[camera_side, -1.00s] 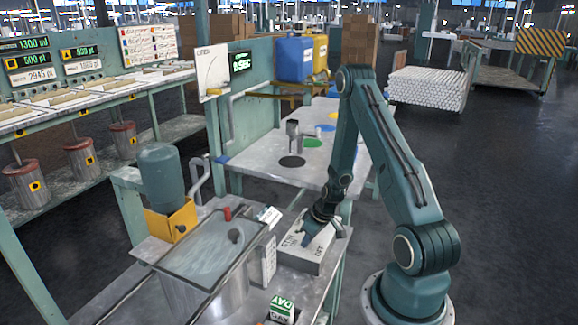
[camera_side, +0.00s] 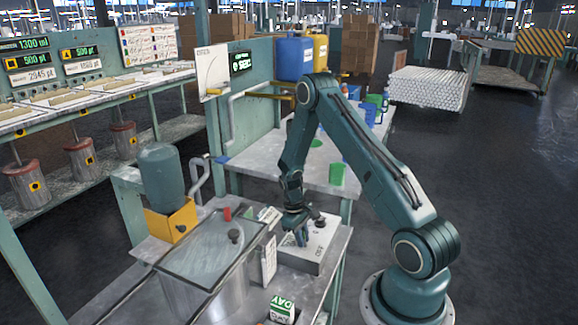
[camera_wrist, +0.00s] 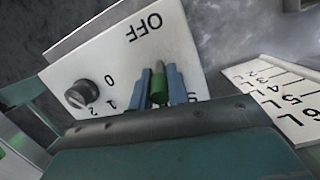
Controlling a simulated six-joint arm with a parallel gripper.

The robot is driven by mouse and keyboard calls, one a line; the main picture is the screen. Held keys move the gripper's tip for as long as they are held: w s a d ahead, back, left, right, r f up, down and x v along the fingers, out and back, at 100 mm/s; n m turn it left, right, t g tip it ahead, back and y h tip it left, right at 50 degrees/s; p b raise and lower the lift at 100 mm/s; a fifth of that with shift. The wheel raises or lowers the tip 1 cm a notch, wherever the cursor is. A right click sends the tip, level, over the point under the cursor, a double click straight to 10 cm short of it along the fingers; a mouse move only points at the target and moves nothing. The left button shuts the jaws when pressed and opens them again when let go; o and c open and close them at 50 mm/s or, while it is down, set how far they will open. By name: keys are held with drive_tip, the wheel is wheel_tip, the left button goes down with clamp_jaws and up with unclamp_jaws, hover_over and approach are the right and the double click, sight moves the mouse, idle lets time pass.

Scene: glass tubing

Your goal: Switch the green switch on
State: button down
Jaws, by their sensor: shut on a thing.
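The green switch (camera_wrist: 158,88) stands on the pale control box (camera_side: 300,258) in the wrist view, near the printed word OFF. My gripper (camera_wrist: 160,76) has its two blue-grey fingers on either side of the switch, shut on it. In the side view my gripper (camera_side: 301,238) reaches down onto the top of the box, and the switch is hidden there. The fingers and gripper body cover part of the lettering by the switch. I cannot tell which way the lever leans.
A black knob (camera_wrist: 82,93) with numbers sits beside the switch on the same box. A glass-topped tank (camera_side: 212,255) and a white label card (camera_wrist: 285,100) are close by. A green cup (camera_side: 337,173) stands on the table behind.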

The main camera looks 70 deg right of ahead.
idle(0.3)
drive_tip(key=c, duration=1.3)
unclamp_jaws()
drive_tip(key=shift+c, duration=0.2)
drive_tip(key=shift+w, duration=0.1)
drive_tip(key=v, duration=1.3)
drive_tip(key=shift+w+r, duration=0.3)
